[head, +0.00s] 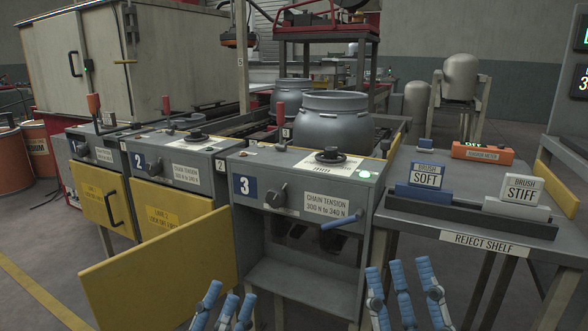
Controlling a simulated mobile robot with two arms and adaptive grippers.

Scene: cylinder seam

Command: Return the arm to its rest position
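My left gripper (228,306) is at the bottom edge, in front of the open yellow door and cabinet 3. Its blue fingers point up and stand apart with nothing between them. My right gripper (402,288) is at the bottom, right of cabinet 3 and in front of the reject shelf. Its blue fingers are spread and empty. Both grippers are apart from the furniture as far as I can see. Most of both arms is out of the picture.
Cabinet 3 (300,184) has its yellow door (160,270) swung out to the left. A blue lever (342,219) juts from its front. The reject shelf (460,222) holds a soft-brush block (425,176) and a stiff-brush block (522,190). A grey pot (333,122) stands behind.

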